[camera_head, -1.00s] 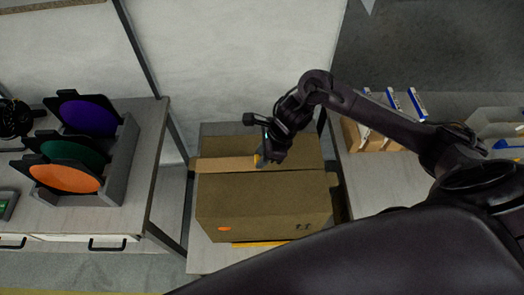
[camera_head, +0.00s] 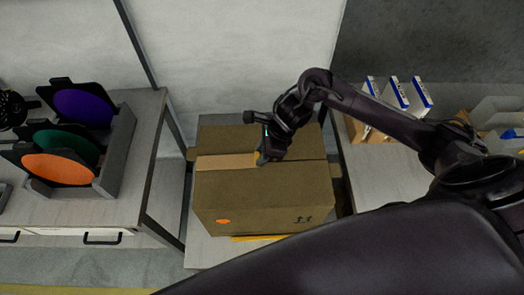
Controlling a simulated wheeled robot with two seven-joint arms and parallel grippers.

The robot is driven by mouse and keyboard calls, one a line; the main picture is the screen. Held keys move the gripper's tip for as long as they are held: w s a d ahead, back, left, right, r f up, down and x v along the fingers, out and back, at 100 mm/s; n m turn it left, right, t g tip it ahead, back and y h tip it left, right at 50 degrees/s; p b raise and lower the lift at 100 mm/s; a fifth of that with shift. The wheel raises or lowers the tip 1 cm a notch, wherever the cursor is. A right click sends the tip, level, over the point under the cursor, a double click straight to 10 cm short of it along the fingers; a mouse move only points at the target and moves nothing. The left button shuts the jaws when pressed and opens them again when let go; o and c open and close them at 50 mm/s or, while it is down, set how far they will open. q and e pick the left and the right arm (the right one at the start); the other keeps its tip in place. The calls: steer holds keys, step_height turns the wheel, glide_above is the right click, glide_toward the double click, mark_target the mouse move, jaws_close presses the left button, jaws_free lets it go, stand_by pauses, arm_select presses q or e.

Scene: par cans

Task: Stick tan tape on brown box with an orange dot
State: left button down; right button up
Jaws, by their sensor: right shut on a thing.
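A brown cardboard box (camera_head: 265,196) stands closed on a low light surface in the middle. An orange dot (camera_head: 223,222) is on its front face at lower left. A strip of tan tape (camera_head: 226,161) lies along the top seam from the left edge to my right gripper. The seam right of the gripper shows no clear tape. My left gripper is not in view.
A left table holds a grey rack (camera_head: 115,150) with purple, green and orange discs. A right table (camera_head: 375,180) carries several white-and-blue boxes (camera_head: 396,93) in a carton and grey bins. A yellow strip (camera_head: 260,238) shows under the box's front edge. My right arm crosses the right side.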

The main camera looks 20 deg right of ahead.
steer(key=shift+f+b, duration=0.45)
steer(key=shift+b, duration=0.1)
stand_by(0.5)
steer(key=shift+s+f+b, duration=0.2)
steer(key=shift+s+b, duration=0.05)
steer(key=shift+b, duration=0.2)
stand_by(1.7)
steer(key=o, duration=1)
steer(key=shift+w, duration=0.2)
steer(key=shift+r, duration=0.1)
steer(key=b+v, duration=0.2)
steer(key=v, duration=0.5)
steer(key=shift+d+r, duration=0.15)
steer(key=shift+r, duration=0.2)
